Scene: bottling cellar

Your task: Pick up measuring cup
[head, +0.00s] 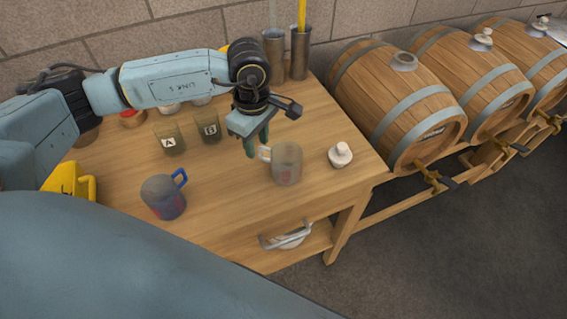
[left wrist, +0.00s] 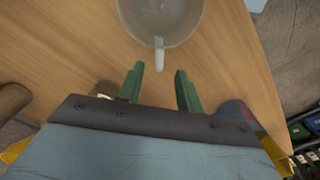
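A clear, cloudy measuring cup (head: 287,165) with a pale handle stands upright on the wooden table near its right side. In the left wrist view the cup (left wrist: 165,22) is at the top, with its handle pointing at my gripper. My left gripper (head: 256,148) is just left of the cup on its handle side. Its green fingers (left wrist: 160,82) are apart with nothing between them, and the handle end lies just beyond the fingertips. A second clear cup (head: 160,199) with a blue handle stands at the table's front left. My right gripper is not in view.
A white stopper (head: 341,155) stands right of the cup. Jars marked A (head: 169,139) and B (head: 208,129) stand behind. Metal cylinders (head: 299,55) are at the back, a yellow object (head: 72,183) at left. Barrels (head: 397,103) flank the table's right side.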

